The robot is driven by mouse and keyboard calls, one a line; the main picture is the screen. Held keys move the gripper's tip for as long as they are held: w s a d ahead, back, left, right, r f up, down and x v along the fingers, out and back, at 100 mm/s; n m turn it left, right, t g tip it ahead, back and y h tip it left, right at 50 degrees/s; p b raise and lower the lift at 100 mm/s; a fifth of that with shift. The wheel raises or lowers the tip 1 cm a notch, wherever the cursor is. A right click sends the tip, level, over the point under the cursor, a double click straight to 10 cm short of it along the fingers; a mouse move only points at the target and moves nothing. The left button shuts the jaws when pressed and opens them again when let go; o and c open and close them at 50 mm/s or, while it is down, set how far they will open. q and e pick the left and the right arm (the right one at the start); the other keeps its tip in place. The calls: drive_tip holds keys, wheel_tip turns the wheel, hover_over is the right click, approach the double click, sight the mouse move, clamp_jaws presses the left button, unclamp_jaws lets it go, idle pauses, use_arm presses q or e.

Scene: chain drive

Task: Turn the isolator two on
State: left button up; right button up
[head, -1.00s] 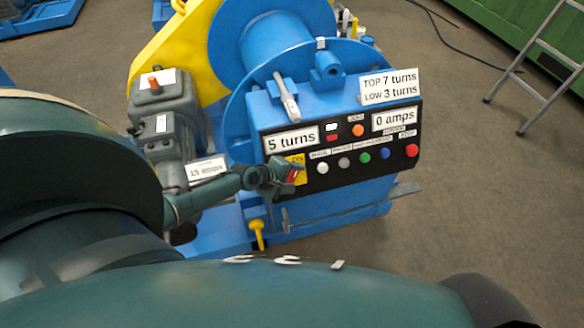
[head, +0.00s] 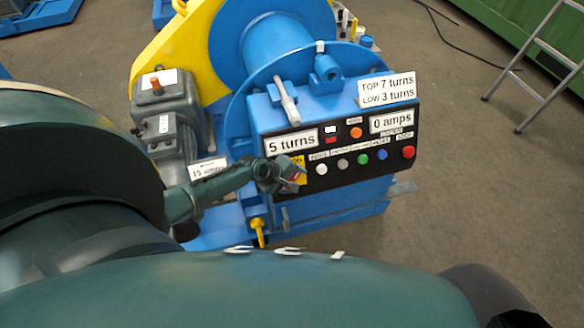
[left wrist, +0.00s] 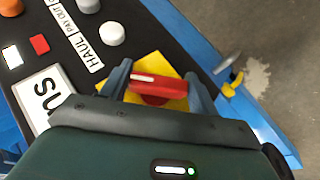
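The control panel (head: 340,158) is the black front of the blue winch, right of centre in the head view. A red isolator handle (left wrist: 158,82) sits on a yellow plate (left wrist: 150,63) at the panel's left end. My left gripper (head: 294,172) is at this plate in the head view and hides most of the handle. In the left wrist view its two fingers (left wrist: 158,86) stand at either end of the red handle, with no clear gap between. The plate's lettering is partly covered, and I cannot read the handle's position. My right gripper is not in view.
Close right of the isolator is a row of buttons: white (head: 321,169), grey, green (head: 363,159), blue and red (head: 408,152). A grey lever (head: 287,101) stands above. A motor (head: 170,105) is at left. A ladder (head: 540,60) stands on open floor at right.

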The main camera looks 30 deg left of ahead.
use_arm(q)
drive_tip(key=o, duration=0.4)
drive_tip(key=v, duration=1.3)
idle(0.4)
drive_tip(key=s+d+m+t, duration=0.1)
drive_tip(key=s+d+m, duration=0.3)
drive_tip(key=d+m, duration=0.1)
drive_tip(key=s+d+f+m, duration=0.1)
drive_tip(key=s+d+m, duration=0.3)
drive_tip(key=d+m, duration=0.2)
drive_tip(key=s+d+f+m+t, duration=0.1)
drive_tip(key=s+d+m, duration=0.4)
drive_tip(key=d+m, duration=0.1)
drive_tip(key=shift+d+t, duration=0.3)
drive_tip(key=shift+d, duration=0.2)
